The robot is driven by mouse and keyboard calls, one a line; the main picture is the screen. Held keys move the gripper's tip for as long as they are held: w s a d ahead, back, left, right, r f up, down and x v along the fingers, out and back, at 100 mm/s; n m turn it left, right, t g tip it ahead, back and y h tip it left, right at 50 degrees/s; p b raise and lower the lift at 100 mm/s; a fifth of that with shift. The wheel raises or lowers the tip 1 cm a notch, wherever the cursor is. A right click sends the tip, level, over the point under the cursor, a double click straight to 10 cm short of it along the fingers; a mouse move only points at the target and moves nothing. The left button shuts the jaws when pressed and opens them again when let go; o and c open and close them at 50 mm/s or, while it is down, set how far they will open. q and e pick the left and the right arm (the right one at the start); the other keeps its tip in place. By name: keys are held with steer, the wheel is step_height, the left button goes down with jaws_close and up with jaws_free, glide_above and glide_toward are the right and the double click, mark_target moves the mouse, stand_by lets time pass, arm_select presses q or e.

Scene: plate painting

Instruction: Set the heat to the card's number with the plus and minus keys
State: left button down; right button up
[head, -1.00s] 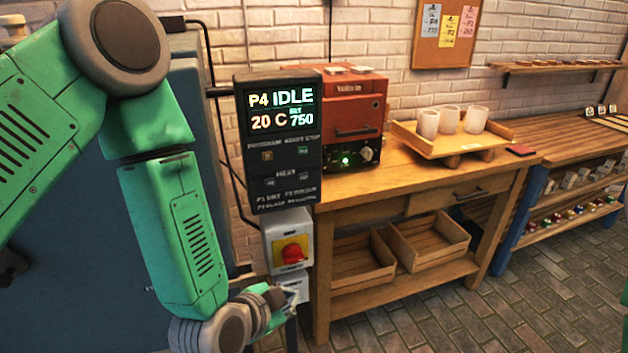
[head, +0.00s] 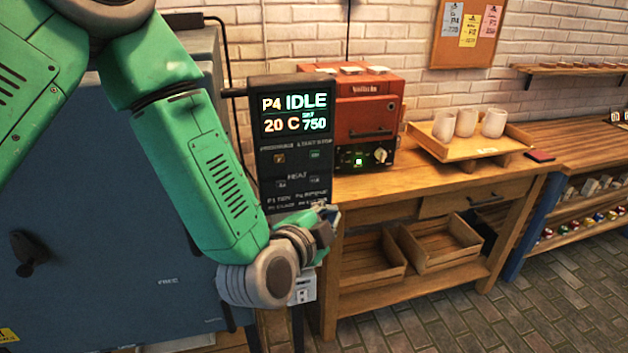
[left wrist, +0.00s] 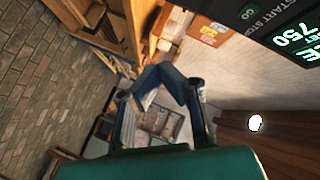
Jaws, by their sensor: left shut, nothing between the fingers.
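The black control panel (head: 290,200) has a lit display (head: 294,113) reading P4 IDLE, 20 C, SET 750. Below it are the program and start/stop keys. Under the HEAT label are a left key (head: 281,184) and a right key (head: 314,181); their signs are too small to read. My left gripper (head: 328,222) is shut and empty, just below and to the right of the panel's lower edge, apart from the keys. In the left wrist view its fingers (left wrist: 165,82) meet, and the display shows at the top right. Several cards (head: 468,25) hang on the corkboard; their print is not legible.
A red kiln (head: 366,110) stands on the wooden bench (head: 375,184) behind the panel. A tray (head: 450,148) with three white cups sits beside it. A large blue-grey cabinet (head: 120,230) fills the left. The stone floor at lower right is clear.

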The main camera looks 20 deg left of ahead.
mark_target(315, 180)
arm_select(q)
steer(key=shift+w+a, duration=0.8)
steer(key=shift+w, duration=0.4)
steer(key=shift+w+a, duration=0.75)
steer(key=shift+w, duration=0.45)
steer(key=shift+w+a, duration=0.8)
steer(key=shift+w, duration=0.4)
steer(key=shift+d, duration=0.25)
steer(key=shift+a, duration=0.15)
steer(key=shift+w, duration=0.1)
steer(key=shift+w+a+r, duration=0.1)
steer(key=shift+w+a, duration=0.1)
